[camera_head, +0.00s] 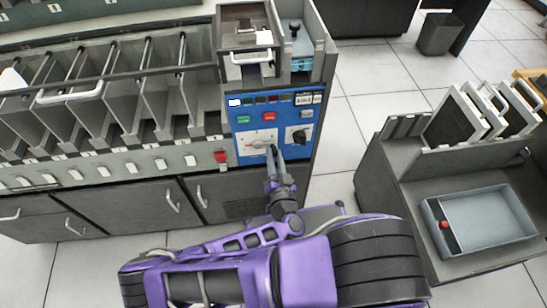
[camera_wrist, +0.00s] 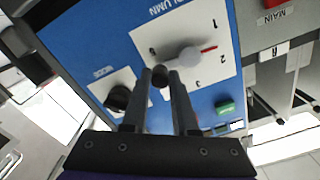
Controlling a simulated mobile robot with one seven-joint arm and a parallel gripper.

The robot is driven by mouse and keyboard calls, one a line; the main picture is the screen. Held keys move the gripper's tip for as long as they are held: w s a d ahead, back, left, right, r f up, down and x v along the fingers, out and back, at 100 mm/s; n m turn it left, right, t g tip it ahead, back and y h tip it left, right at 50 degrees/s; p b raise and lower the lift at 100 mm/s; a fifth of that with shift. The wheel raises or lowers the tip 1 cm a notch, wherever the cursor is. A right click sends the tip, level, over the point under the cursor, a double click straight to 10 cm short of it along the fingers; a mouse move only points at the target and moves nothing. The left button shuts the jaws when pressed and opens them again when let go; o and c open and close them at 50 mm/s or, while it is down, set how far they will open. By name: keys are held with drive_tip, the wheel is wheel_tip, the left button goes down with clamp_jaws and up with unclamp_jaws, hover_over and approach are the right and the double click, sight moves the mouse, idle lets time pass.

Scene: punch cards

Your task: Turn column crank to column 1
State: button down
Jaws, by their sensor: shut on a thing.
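The column crank (camera_wrist: 185,57) is on a white dial plate (camera_wrist: 146,40) on the blue control panel (camera_wrist: 85,50). It has a grey hub, a red pointer and a dark handle knob (camera_wrist: 160,76). In the wrist view, the red pointer points between the numbers 1 and 2, nearer 2. My gripper (camera_wrist: 163,72) is shut on the handle knob, one finger on each side. In the head view, my gripper (camera_head: 273,150) reaches up to the crank plate (camera_head: 256,142); the fingers partly hide the handle there.
A black mode knob (camera_head: 299,136) sits right beside the crank plate. A green button (camera_head: 243,119) and a red button (camera_head: 269,117) are above it. A red main switch (camera_head: 221,156) is at the left. A cart with a grey tray (camera_head: 485,225) stands at the right.

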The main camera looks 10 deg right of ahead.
drive_tip(key=r+n, duration=0.1)
drive_tip(key=n, duration=0.1)
drive_tip(key=shift+n, duration=0.4)
drive_tip(key=shift+a+r+n, duration=0.15)
drive_tip(key=shift+r+n, duration=0.25)
drive_tip(key=shift+n, duration=0.55)
drive_tip(key=shift+a+r+n, duration=0.15)
drive_tip(key=shift+r+n, duration=0.2)
drive_tip(key=shift+n, duration=0.6)
drive_tip(key=c, duration=0.7)
unclamp_jaws()
drive_tip(key=shift+s, duration=0.1)
